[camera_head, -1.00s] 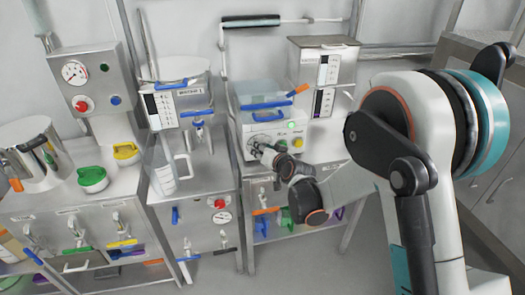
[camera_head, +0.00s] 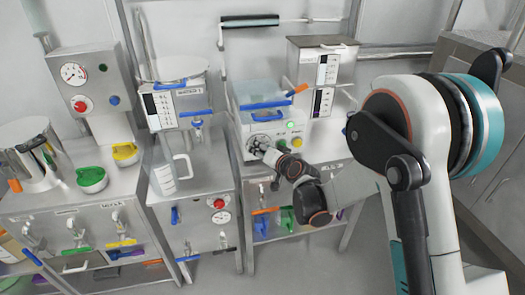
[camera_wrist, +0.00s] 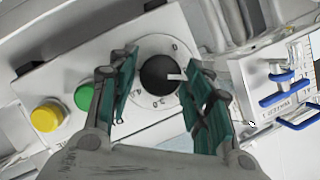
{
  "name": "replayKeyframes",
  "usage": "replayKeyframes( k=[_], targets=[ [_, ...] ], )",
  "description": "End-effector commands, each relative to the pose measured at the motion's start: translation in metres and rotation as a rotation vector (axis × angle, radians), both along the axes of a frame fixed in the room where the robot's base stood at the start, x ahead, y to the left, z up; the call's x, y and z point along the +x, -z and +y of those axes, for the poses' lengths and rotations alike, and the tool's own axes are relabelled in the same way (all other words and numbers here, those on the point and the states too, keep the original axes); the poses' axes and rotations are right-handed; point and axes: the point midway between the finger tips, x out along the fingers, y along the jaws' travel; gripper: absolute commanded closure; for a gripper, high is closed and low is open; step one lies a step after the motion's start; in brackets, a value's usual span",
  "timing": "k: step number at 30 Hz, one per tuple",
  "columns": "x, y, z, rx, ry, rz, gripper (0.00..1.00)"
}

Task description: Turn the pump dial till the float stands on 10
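The pump dial (camera_wrist: 160,74) is a round black knob with a white pointer line on a pale marked plate, in the wrist view. The pointer aims right in that view. My gripper (camera_wrist: 163,92) has its two green-padded fingers apart, one on each side of the dial. A gap shows between the left finger and the knob; whether the right finger touches it I cannot tell. In the head view my gripper (camera_head: 262,150) is at the front of the pump box (camera_head: 246,130) and partly covers the dial. No float can be read on the gauge scales.
A green button (camera_wrist: 84,97) and a yellow button (camera_wrist: 46,115) sit beside the dial. A scale unit with blue handles (camera_wrist: 283,78) stands close by in the wrist view.

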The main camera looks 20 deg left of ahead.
Motion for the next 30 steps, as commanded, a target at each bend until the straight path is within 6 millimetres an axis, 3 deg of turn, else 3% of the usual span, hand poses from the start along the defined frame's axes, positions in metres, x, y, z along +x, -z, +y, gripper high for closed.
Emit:
replayKeyframes(
  k=[14,30],
  targets=[
    [-0.006,-0.003,-0.007,0.0,0.002,0.0,0.44],
    [-0.07,-0.032,-0.072,-0.001,0.001,0.0,0.44]
  ],
)
